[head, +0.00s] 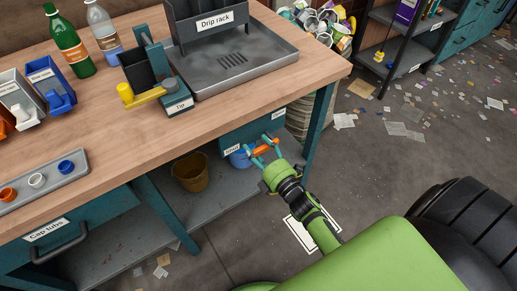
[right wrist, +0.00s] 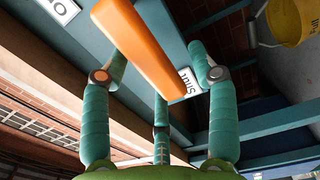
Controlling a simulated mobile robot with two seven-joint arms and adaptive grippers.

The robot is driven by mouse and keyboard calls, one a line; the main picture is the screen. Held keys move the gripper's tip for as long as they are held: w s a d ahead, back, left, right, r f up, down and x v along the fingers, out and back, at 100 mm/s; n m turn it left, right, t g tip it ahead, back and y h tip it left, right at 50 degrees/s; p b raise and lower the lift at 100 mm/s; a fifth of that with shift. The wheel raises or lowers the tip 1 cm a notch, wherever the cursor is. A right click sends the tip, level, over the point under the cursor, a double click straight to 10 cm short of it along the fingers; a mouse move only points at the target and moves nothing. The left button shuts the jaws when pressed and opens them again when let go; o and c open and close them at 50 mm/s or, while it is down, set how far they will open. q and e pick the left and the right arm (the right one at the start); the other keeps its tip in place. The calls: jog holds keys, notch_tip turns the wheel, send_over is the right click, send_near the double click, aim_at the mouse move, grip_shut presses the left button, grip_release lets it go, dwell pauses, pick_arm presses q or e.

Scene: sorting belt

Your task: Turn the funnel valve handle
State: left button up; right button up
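The orange valve handle (head: 266,149) sits under the front edge of the workbench, by a teal panel. In the right wrist view the handle (right wrist: 145,45) is a long bar running slantwise between my fingers. My right gripper (head: 262,147) is at the handle with its teal fingers spread. In the wrist view the gripper (right wrist: 155,75) has a finger on each side of the bar; the right finger is clearly apart from it, and contact on the left cannot be told. A "Shut" label (right wrist: 188,80) shows beside the bar. The funnel is not clearly visible. My left gripper is out of view.
A blue round object (head: 239,159) is just left of the handle. A brown bucket (head: 190,172) stands on the lower shelf (head: 125,231). The workbench top (head: 130,155) overhangs this area, and a bench leg (head: 320,122) stands to the right. Open floor lies right of it.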

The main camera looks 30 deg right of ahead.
jog(key=shift+s, duration=0.15)
jog(key=s+d, duration=0.1)
jog(key=s, duration=1)
jog(key=shift+s, duration=0.35)
